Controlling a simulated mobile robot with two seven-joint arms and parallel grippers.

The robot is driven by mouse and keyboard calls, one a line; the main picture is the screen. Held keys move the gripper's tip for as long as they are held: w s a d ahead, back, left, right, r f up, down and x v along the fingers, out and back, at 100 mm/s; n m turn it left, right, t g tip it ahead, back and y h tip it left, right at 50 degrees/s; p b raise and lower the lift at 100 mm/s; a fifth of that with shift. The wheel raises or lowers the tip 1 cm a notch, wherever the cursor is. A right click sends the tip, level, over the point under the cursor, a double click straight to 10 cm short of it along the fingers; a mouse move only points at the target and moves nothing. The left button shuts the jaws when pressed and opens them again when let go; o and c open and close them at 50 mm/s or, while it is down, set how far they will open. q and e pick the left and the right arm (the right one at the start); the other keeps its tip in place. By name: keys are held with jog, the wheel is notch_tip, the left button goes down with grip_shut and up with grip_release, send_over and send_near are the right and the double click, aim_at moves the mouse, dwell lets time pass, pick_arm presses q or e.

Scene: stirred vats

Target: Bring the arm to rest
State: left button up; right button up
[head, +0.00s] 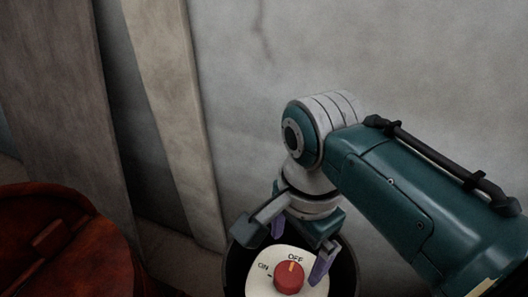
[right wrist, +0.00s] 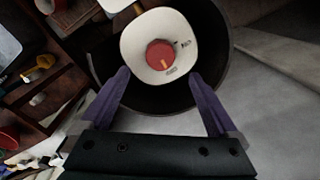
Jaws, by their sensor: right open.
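My right gripper (head: 298,250) is open and empty, pointing down above a round red knob (head: 289,277). The knob sits on a white dial plate (head: 258,284) marked ON and OFF, and its orange mark points towards OFF. In the right wrist view the knob (right wrist: 160,55) shows beyond the open purple fingers (right wrist: 160,78), with no finger seen touching it. The plate is on top of a dark round vat (head: 347,268), partly hidden by the gripper. My left gripper is not in view.
A reddish-brown round vessel (head: 95,255) stands at the lower left. A dark plank (head: 70,90) and a pale plank (head: 178,110) lean on the grey wall (head: 400,60). A brown shelf (right wrist: 50,100) with small items shows at left in the right wrist view.

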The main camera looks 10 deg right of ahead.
jog(key=shift+r, duration=0.65)
jog(key=shift+s, duration=0.1)
